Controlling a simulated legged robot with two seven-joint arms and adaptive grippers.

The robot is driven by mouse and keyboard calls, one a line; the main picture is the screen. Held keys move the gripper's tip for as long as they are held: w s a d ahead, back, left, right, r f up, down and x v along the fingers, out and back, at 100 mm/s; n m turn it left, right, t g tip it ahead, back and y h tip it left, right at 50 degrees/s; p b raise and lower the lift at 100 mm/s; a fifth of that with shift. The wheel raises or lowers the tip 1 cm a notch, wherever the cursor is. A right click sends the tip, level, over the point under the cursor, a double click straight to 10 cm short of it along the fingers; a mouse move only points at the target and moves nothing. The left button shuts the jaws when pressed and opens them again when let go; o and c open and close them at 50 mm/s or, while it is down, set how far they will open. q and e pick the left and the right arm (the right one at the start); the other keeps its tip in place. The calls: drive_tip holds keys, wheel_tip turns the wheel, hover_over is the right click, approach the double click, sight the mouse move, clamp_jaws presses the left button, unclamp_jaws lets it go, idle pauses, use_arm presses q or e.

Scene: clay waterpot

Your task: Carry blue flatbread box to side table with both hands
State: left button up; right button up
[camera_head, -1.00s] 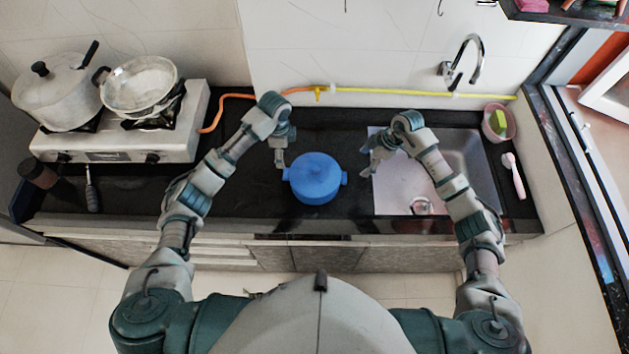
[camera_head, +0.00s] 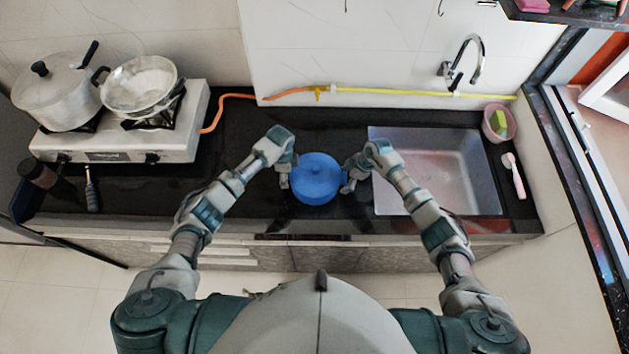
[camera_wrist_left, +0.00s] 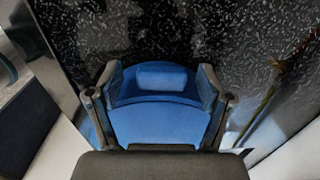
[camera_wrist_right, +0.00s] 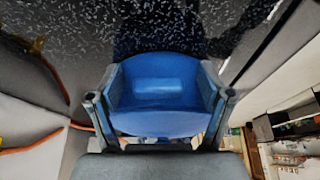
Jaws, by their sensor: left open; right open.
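The blue flatbread box (camera_head: 316,178) is a round lidded box with side handles. It stands upright on the black counter, left of the sink. My left gripper (camera_head: 284,181) is at its left side and my right gripper (camera_head: 350,183) at its right side. In the left wrist view the box's handle (camera_wrist_left: 164,78) lies between the spread fingers. In the right wrist view the other handle (camera_wrist_right: 158,88) also lies between spread fingers. Both grippers are open; finger contact with the handles cannot be told. The side table is not recognisable in view.
A sink (camera_head: 440,180) lies right of the box, with a faucet (camera_head: 464,62) behind. A white stove (camera_head: 120,145) with a pot (camera_head: 62,92) and pan (camera_head: 140,85) stands at the left. An orange and yellow hose (camera_head: 380,91) runs along the back wall.

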use_arm(q)
clamp_jaws()
use_arm(e)
clamp_jaws()
drive_tip(key=shift+r, duration=0.1)
